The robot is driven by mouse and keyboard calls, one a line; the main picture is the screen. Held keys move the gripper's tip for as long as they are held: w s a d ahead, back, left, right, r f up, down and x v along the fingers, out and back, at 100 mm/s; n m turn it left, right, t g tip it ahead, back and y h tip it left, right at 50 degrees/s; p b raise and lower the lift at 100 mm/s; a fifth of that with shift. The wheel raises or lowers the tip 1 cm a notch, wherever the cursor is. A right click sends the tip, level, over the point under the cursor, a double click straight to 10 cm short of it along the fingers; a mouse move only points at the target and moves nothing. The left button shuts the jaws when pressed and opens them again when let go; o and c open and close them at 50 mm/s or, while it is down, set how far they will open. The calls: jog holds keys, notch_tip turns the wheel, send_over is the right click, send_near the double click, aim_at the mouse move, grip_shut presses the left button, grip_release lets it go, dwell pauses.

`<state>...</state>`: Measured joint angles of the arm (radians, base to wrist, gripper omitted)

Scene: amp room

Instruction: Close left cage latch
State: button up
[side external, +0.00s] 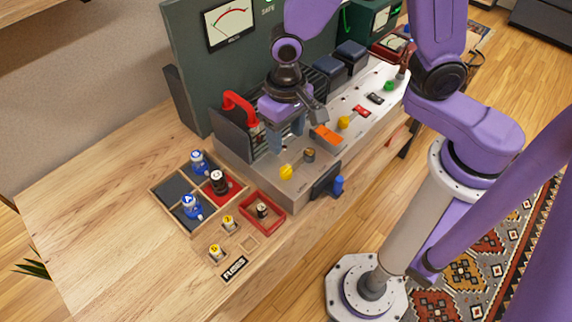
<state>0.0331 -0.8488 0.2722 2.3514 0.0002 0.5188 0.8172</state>
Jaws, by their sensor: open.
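My gripper (286,140) points down over the front left of the amplifier chassis (232,160), fingers apart, with nothing visible between them. It is in front of a dark slatted cage (258,140) and hides part of it. A red handle (240,104) stands at the cage's left end, left of my gripper. A yellow knob (286,172) is on the chassis top just below my fingers. I cannot make out the left cage latch or its position; it may be hidden by my gripper or too small to tell.
A dark panel with a meter (230,24) rises behind. An orange part (327,136) and a second yellow knob (344,122) are to the right. The table's left (85,200) is clear.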

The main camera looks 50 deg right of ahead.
aim_at(286, 168)
notch_tip(286, 168, down, 11)
jog(key=shift+f, duration=0.1)
dwell(0.5)
jog(key=c, duration=1.1)
